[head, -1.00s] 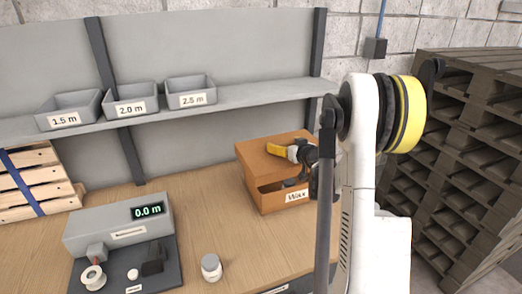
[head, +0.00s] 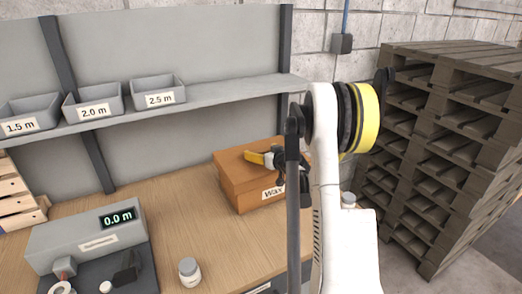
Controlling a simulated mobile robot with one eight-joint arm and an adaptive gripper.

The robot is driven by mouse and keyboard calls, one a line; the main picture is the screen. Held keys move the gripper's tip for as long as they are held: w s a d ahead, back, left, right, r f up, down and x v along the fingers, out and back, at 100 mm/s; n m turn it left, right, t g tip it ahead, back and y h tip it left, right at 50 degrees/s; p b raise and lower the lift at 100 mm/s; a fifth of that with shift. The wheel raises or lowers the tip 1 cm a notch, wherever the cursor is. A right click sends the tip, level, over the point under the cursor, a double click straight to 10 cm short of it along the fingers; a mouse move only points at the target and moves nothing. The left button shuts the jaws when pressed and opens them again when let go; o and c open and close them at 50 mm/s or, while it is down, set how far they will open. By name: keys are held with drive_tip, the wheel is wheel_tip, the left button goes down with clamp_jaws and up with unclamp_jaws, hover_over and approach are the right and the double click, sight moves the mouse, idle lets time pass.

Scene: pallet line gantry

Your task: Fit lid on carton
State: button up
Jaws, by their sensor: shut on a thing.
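The brown carton (head: 241,196) with a label that appears to read "Wax" stands on the wooden bench. Its brown lid (head: 236,154) lies over the carton's top, and I see no clear gap between them on the visible sides. My gripper (head: 268,160), with a yellow part, is at the lid's top right and is shut on the lid. My dark and white arm hides the right end of the carton and lid, so I cannot tell how the lid sits there.
A grey measuring device (head: 84,241) showing 0.0 m stands at the bench's left. A small white jar (head: 189,271) is near the front. Labelled grey bins (head: 93,102) stand on the shelf (head: 220,92) behind. Stacked dark pallets (head: 446,150) rise at the right. Bench left of the carton is clear.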

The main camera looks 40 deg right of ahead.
sight(275, 171)
drive_tip(key=shift+f+b, duration=1.9)
drive_tip(key=shift+f, duration=0.4)
drive_tip(key=o, duration=1.1)
drive_tip(key=v, duration=1.2)
drive_tip(key=shift+a, duration=0.1)
